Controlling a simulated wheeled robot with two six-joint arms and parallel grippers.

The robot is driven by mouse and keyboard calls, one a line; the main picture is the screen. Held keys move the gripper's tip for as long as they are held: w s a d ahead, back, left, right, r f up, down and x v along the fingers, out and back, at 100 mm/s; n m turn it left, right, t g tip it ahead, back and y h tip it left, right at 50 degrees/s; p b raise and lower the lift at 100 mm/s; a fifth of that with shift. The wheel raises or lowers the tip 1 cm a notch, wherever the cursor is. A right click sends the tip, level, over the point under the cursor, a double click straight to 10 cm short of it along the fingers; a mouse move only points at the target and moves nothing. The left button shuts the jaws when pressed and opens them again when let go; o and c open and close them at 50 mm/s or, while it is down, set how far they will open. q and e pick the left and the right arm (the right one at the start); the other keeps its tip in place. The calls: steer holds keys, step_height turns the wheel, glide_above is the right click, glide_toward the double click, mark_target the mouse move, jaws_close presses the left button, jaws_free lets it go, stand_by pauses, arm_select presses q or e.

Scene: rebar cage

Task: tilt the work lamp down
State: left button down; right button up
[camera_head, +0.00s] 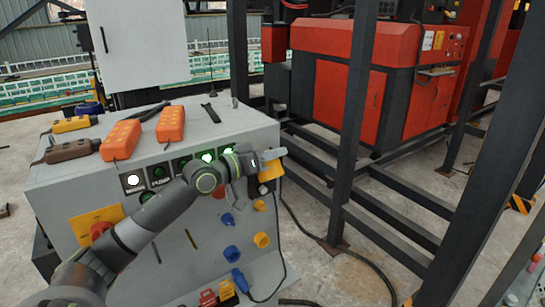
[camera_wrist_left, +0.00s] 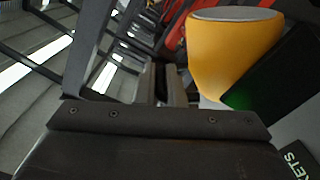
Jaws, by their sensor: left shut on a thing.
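A yellow piece (camera_head: 270,171), which I take to be the work lamp, is at the right front edge of the grey cabinet. In the left wrist view a yellow rounded body with a pale grey top (camera_wrist_left: 235,52) stands close by, right of my dark fingers. My left gripper (camera_head: 266,159) reaches across the cabinet front to this corner. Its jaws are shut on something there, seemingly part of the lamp. The exact contact is hidden by the gripper and small in the head view. My right gripper is in neither view.
The grey cabinet (camera_head: 225,125) carries orange boxes (camera_head: 121,140) on top. Its front has lit green buttons (camera_head: 208,156), blue and yellow sockets (camera_head: 231,250) and a red knob (camera_head: 101,229). Dark upright bars (camera_head: 352,130) stand right of it. A cable lies on the floor.

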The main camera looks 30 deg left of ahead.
arm_select(q)
steer(key=shift+s+d+f+m+b, duration=0.25)
steer(key=shift+f+m+b, duration=0.4)
steer(key=shift+m+b, duration=0.65)
steer(key=shift+d+f+m+b, duration=0.35)
steer(key=shift+f+m+b, duration=0.25)
steer(key=shift+m+b, duration=0.7)
steer(key=shift+s+d+f+m+b, duration=0.25)
steer(key=shift+f+m+b, duration=0.4)
steer(key=shift+m+b, duration=0.65)
steer(key=shift+w+d, duration=0.1)
steer(key=c, duration=1.8)
jaws_free()
